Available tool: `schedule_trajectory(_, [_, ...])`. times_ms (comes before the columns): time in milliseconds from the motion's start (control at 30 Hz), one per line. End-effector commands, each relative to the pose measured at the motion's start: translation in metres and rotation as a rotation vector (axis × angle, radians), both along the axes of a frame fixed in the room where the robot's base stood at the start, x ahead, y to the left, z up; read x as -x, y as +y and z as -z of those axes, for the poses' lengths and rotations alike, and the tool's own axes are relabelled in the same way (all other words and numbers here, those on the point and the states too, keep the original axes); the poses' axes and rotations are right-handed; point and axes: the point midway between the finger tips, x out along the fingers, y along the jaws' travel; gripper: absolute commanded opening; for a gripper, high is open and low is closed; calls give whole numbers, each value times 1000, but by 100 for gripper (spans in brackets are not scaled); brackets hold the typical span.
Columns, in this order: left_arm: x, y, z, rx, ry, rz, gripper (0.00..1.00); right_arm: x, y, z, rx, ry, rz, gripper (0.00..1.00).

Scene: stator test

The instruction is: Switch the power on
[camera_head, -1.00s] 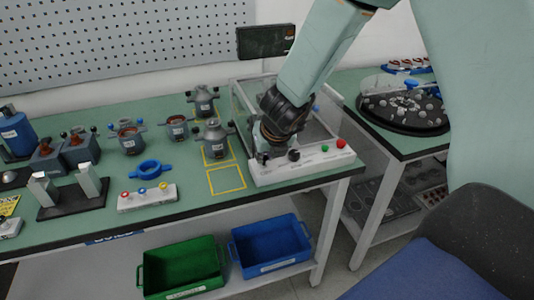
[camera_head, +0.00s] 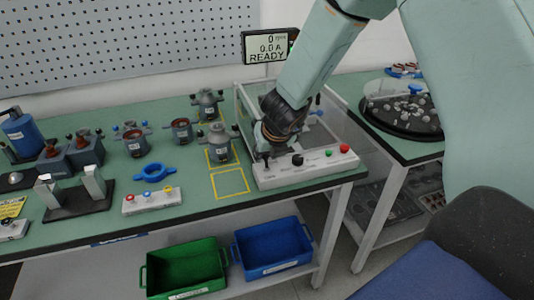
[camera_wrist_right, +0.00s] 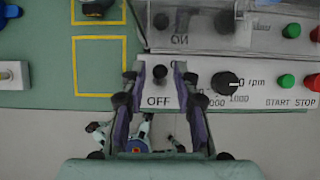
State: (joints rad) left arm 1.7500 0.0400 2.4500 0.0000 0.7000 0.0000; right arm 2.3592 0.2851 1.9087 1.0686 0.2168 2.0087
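The white control panel (camera_head: 315,171) stands at the front right of the green bench. Its power switch (camera_wrist_right: 160,73) is a small dark toggle between ON and OFF marks in the right wrist view. My right gripper (camera_head: 264,147) is over the panel's left end. In the right wrist view my right gripper (camera_wrist_right: 158,76) has its fingers apart, one on each side of the toggle; I cannot tell whether either touches it. The display (camera_head: 267,46) behind is lit and reads 0 rpm, 0.0 A, READY. My left gripper is not in view.
A dark speed knob (camera_wrist_right: 225,83), a green START button (camera_wrist_right: 286,81) and a red STOP button (camera_wrist_right: 313,82) sit right of the toggle. A clear enclosure (camera_head: 243,103) rises behind the panel. Stators and fixtures stand to the left.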

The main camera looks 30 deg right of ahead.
Motion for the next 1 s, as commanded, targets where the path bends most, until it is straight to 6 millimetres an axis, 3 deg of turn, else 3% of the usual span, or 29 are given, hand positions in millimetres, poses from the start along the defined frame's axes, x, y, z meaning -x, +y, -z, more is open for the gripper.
schedule_trajectory(367, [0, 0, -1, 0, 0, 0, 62, 1, 0, -1, 0, 1, 0, 30])
schedule_trajectory(1000, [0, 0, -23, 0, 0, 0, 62, 26, 6, -47, -2, 1, 0, 30])
